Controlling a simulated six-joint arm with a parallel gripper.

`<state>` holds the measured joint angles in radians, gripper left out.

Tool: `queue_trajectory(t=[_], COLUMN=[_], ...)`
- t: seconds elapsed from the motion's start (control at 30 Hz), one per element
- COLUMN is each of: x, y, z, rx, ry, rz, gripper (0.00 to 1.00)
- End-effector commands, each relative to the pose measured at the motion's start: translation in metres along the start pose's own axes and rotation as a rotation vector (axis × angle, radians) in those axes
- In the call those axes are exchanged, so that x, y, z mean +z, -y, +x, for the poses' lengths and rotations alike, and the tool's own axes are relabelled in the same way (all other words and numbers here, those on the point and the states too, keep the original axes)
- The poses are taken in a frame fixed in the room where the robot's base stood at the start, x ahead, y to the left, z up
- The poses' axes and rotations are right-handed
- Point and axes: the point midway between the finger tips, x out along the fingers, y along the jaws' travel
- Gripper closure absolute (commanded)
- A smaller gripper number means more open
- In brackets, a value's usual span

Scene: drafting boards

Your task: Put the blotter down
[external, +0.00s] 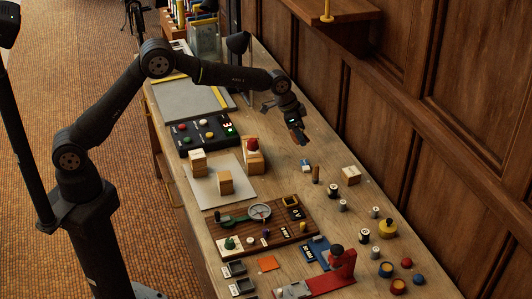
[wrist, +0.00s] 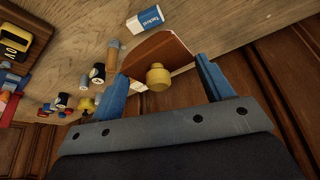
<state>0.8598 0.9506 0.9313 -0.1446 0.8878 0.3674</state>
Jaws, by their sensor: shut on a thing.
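The blotter is a small rocker with a brown curved wooden body (wrist: 150,50) and a round yellow knob (wrist: 158,77). My gripper (external: 290,113) is shut on it, with one blue finger on each side in the wrist view.
A blue and white eraser (external: 305,165) lies on the wooden table (external: 285,190) near the blotter. A block with a red top (external: 253,155) stands to the left. Several small bottles and knobs stand toward the near right. Wood panelling (external: 440,130) runs along the right.

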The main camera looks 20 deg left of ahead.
Motion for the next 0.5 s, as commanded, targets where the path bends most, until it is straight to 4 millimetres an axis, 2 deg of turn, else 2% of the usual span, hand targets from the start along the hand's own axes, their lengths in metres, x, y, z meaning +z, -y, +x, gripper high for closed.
queue_trajectory(t=[0.13,0.2,0.4,0.5], x=[0.004,0.010,0.041,0.057], y=[-0.036,-0.063,-0.147,-0.179], z=[-0.008,-0.012,-0.026,-0.033], rx=[0.002,0.003,0.008,0.010], ry=[0.001,0.003,0.005,0.002], rz=[0.007,0.012,0.025,0.031], gripper=[0.50,0.50,0.50,0.50])
